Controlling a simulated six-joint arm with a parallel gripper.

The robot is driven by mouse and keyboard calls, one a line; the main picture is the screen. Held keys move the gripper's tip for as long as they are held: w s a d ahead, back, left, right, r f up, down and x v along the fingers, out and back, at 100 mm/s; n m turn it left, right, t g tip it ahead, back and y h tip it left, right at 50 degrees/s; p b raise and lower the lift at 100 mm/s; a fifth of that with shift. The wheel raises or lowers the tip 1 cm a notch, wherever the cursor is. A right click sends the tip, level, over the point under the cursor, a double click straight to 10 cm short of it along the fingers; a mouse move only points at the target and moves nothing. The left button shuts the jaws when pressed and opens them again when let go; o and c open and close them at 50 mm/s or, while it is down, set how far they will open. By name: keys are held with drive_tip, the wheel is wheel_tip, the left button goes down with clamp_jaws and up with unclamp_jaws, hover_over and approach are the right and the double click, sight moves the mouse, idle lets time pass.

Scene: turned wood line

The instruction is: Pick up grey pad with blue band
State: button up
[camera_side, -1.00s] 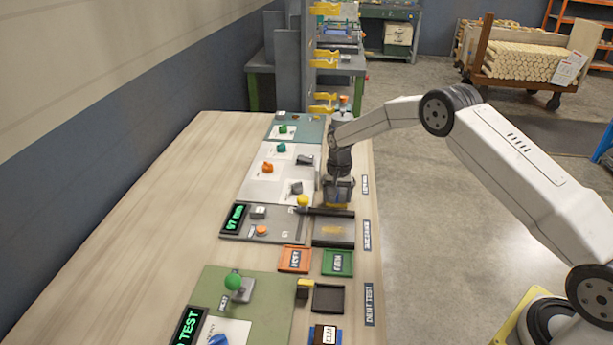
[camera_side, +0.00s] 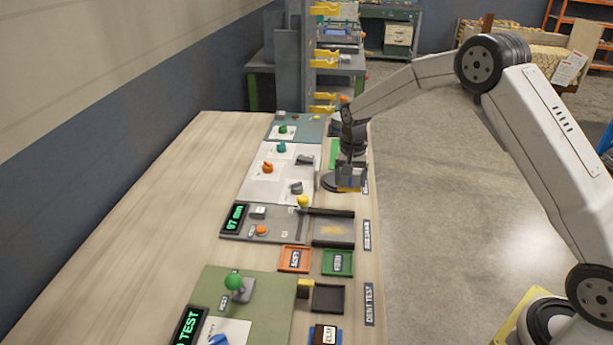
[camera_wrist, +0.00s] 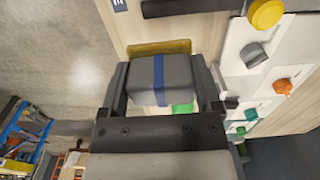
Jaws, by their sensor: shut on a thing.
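The grey pad with a blue band (camera_wrist: 140,82) is a grey block between the two fingers of my gripper (camera_wrist: 162,90) in the wrist view. A blue stripe runs across its middle. My gripper is shut on it. The pad is small there and mostly hidden by the fingers. A yellowish strip (camera_wrist: 158,47) shows just beyond the pad in the wrist view.
Orange (camera_side: 294,259) and green (camera_side: 338,262) trays sit on the bench toward the camera. A black tray (camera_side: 328,298) lies nearer still. White panels with orange, grey and teal knobs are left of my gripper. The bench's left side is bare.

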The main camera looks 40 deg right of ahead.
drive_tip(key=s+a+r, duration=0.1)
drive_tip(key=s+r, duration=0.3)
drive_tip(key=s, duration=0.5)
idle(0.5)
drive_tip(key=o, duration=0.6)
drive_tip(key=c, duration=0.4)
drive_tip(key=w+a+f, duration=0.1)
drive_tip(key=w+a, duration=0.1)
drive_tip(key=w+a+f, duration=0.1)
drive_tip(key=w+a, duration=0.1)
drive_tip(key=w, duration=0.1)
drive_tip(key=w+a+f, duration=0.2)
drive_tip(key=shift+w+f, duration=0.1)
drive_tip(key=shift+w, duration=0.15)
drive_tip(key=shift+c, duration=0.2)
